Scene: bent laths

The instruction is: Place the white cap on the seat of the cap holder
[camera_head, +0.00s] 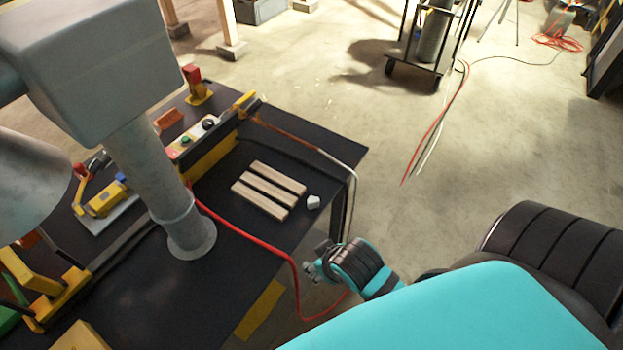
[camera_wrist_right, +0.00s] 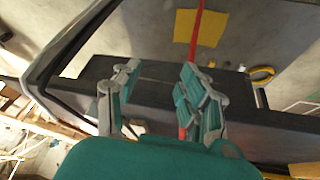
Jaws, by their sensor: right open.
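A small white piece, which looks like the white cap (camera_head: 313,202), lies on the dark table (camera_head: 330,150) near its right edge, beside the pale wooden laths. I cannot pick out the cap holder or its seat for sure in either view. My right gripper (camera_head: 318,260) is just off the table's front right edge, nearer to me than the white cap and apart from it. In the right wrist view its two fingers (camera_wrist_right: 160,76) are spread with nothing between them. The cap is not seen there. My left gripper is not in view.
Three wooden laths (camera_head: 268,190) lie side by side on the table. A red cable (camera_head: 245,232) runs over the edge near my right gripper. A control box with buttons (camera_head: 193,140) is behind. A cart (camera_head: 430,50) stands on the floor.

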